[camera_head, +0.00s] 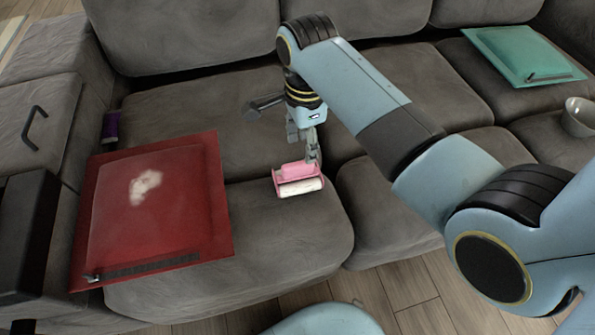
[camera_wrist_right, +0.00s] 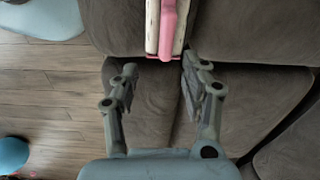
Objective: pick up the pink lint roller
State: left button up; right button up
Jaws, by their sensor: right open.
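The pink lint roller (camera_head: 289,172) with a white roll lies on the grey sofa seat, right of the red cushion. In the right wrist view the lint roller (camera_wrist_right: 168,28) shows at the top, partly cut off by the edge. My right gripper (camera_head: 305,150) is open, right above and behind the roller in the head view. In the wrist view its two fingers (camera_wrist_right: 159,68) are apart with nothing between them; the roller lies beyond the tips. Whether a fingertip touches it, I cannot tell. My left gripper is not in view.
A red cushion (camera_head: 190,215) with a whitish patch lies left of the roller. A small purple object (camera_head: 110,127) is by the left armrest. A teal cushion (camera_head: 515,50) and a bowl (camera_head: 579,118) sit at the right. Wooden floor (camera_head: 405,290) lies in front of the sofa.

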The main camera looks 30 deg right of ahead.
aim_at(298, 164)
jog(key=shift+w+a+r+m, duration=0.2)
jog(key=shift+w+r+m, duration=0.2)
jog(key=shift+r+m, duration=0.1)
jog(key=shift+w+f, duration=0.1)
jog(key=shift+f, duration=0.3)
notch_tip(298, 164, down, 5)
jog(key=shift+r+b, duration=0.15)
jog(key=shift+b, duration=0.9)
jog(key=f+b, duration=0.1)
jog(key=f, duration=0.1)
jog(key=f+b, duration=0.1)
jog(key=f, duration=0.2)
jog(key=shift+w+a+f, duration=0.1)
jog(key=shift+w, duration=0.1)
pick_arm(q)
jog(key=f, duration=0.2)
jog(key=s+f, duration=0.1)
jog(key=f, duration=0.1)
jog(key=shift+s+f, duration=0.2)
pick_arm(e)
grip_shut()
